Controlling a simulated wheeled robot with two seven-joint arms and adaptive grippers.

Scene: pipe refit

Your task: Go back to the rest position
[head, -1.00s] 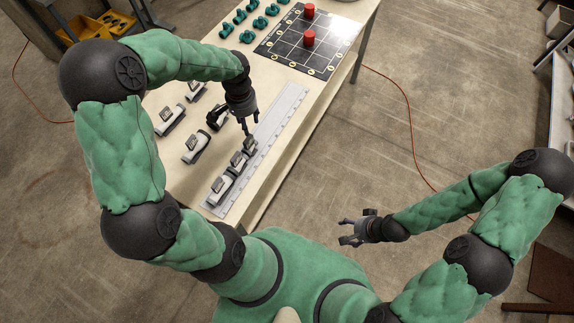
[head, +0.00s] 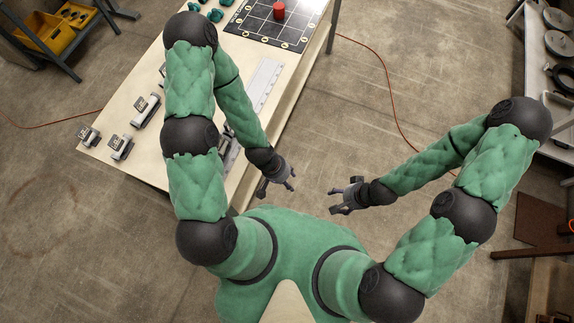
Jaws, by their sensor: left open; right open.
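My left gripper (head: 277,189) is open and empty. It hangs over the floor just past the table's right edge, close in front of my body. My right gripper (head: 340,199) is open and empty over the floor, to the right of my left gripper and apart from it. My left arm covers part of the table (head: 125,105) and some of what lies on it. Both arms are bent, with their forearms slanting in toward the middle.
White and grey fittings (head: 147,108) stand on the table, some hidden by my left arm. A grey rail (head: 266,84) lies along the right edge. A black grid board (head: 262,30) carries a red cylinder (head: 278,11). An orange cable (head: 400,110) crosses the floor. A shelf (head: 540,60) stands at right.

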